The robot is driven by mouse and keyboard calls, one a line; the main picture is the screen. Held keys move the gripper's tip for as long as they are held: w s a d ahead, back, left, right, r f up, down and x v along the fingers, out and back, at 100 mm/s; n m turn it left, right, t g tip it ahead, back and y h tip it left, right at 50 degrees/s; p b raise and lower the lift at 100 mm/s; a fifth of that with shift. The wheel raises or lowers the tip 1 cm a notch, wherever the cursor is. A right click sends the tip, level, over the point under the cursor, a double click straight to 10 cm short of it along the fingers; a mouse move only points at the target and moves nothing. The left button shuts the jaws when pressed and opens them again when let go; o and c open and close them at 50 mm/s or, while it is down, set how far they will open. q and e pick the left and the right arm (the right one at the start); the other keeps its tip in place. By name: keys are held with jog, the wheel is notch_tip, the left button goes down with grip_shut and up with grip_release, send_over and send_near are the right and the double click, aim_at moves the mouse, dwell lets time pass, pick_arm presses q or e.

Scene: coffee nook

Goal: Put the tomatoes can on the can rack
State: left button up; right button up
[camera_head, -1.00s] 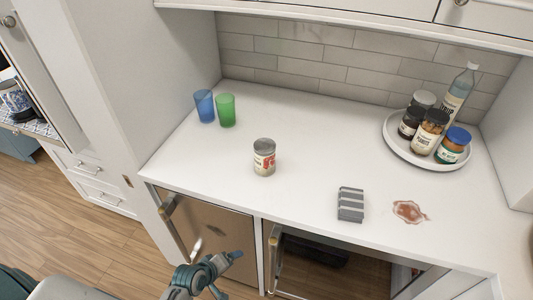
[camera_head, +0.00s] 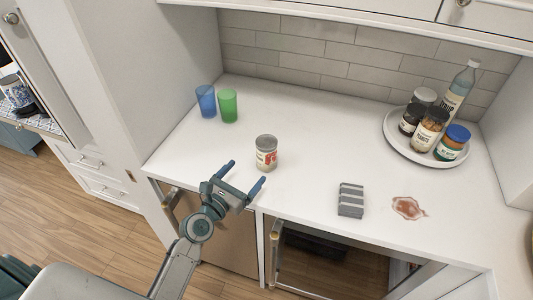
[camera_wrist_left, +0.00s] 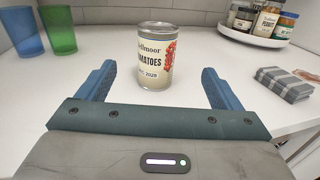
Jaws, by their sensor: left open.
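The tomatoes can (camera_head: 266,153) stands upright on the white counter. Its label with "TOMATOES" shows in the left wrist view (camera_wrist_left: 155,58). My left gripper (camera_head: 245,174) is open and empty at the counter's front edge, its fingers pointing toward the can. In the left wrist view the can stands beyond and between the two blue fingertips (camera_wrist_left: 158,86), apart from them. A small grey striped object (camera_head: 351,200), which may be the can rack, sits on the counter to the right; it also shows in the left wrist view (camera_wrist_left: 284,84). My right gripper is not in view.
A blue cup (camera_head: 206,101) and a green cup (camera_head: 228,106) stand at the back left. A round white tray (camera_head: 393,146) with several jars and a bottle (camera_head: 458,92) is at the back right.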

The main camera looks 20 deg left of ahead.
aim_at(261, 153)
pick_arm(q)
jog(key=x, duration=0.5)
jog(key=shift+w+p, duration=0.3)
jog(key=shift+w+r, duration=0.15)
jog(key=shift+w, duration=0.2)
jog(key=p+x, duration=0.1)
jog(key=x, duration=0.3)
jog(key=shift+w, duration=0.35)
jog(key=shift+s, duration=0.1)
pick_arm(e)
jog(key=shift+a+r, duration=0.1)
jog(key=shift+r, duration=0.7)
pick_arm(q)
jog(key=shift+c, duration=1.4)
jog(key=c, duration=1)
